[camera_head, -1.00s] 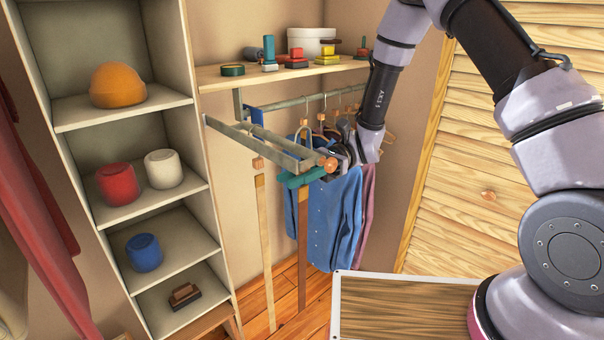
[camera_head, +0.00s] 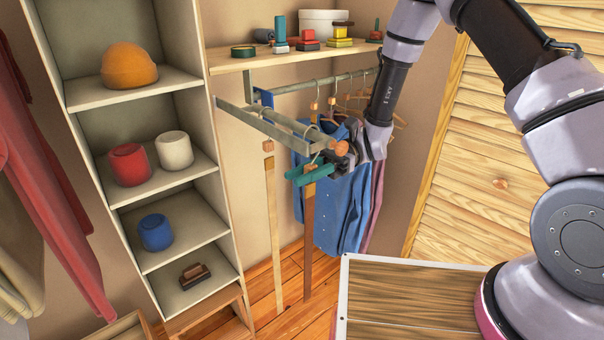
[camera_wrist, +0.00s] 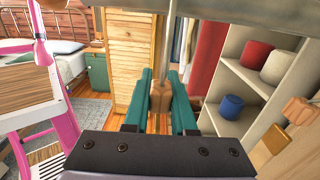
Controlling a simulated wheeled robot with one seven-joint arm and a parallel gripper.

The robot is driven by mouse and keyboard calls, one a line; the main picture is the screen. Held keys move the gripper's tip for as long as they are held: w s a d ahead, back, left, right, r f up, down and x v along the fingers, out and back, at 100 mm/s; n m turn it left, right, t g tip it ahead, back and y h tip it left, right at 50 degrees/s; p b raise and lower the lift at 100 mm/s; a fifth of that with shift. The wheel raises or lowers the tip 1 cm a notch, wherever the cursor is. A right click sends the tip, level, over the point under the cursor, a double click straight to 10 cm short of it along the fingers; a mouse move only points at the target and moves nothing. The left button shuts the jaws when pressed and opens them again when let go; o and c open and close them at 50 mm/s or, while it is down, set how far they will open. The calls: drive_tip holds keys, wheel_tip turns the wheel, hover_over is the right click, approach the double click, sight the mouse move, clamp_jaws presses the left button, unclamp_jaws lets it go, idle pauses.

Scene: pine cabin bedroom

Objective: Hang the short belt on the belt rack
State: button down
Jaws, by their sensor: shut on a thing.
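The belt rack (camera_head: 262,124) is a pair of pale metal rails jutting out below the shelf, with an orange-brown knob (camera_head: 341,148) near its front end. My gripper (camera_head: 310,174) has teal fingers and is just below the front part of the rails. It is shut on the wooden top of a brown belt (camera_head: 308,235), which hangs down nearly straight. The wrist view shows this wooden top (camera_wrist: 160,97) between the fingers, with a metal hook rising towards the rail. I cannot tell whether the hook rests on the rail. A tan belt (camera_head: 270,220) hangs from the rack further left.
A blue shirt (camera_head: 340,205) and other clothes hang just behind my gripper. A shelf (camera_head: 235,62) with several small items lies above the rack. An open cubby unit (camera_head: 180,92) stands left, a wooden-topped surface (camera_head: 410,297) at the front right.

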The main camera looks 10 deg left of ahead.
drive_tip(key=c, duration=0.7)
unclamp_jaws()
drive_tip(key=shift+o, duration=0.2)
drive_tip(key=v, duration=1)
drive_tip(key=s+d+r+n+t+h, duration=0.1)
drive_tip(key=s+d+r+t+h, duration=0.1)
drive_tip(key=d+r+t, duration=0.5)
drive_tip(key=s+d+r+n+t+h, duration=0.1)
drive_tip(key=s+d+r+t+h, duration=0.1)
drive_tip(key=d+r+t+h, duration=0.2)
drive_tip(key=s+d+r+n+t+h, duration=0.1)
drive_tip(key=s+d+r+t+h, duration=0.1)
drive_tip(key=d+r+t, duration=0.8)
drive_tip(key=d+r+h, duration=0.1)
drive_tip(key=d+r, duration=0.4)
drive_tip(key=d, duration=0.1)
drive_tip(key=shift+s+d+n+h, duration=0.25)
drive_tip(key=shift+s+n+h, duration=0.05)
drive_tip(key=shift+s+n, duration=0.1)
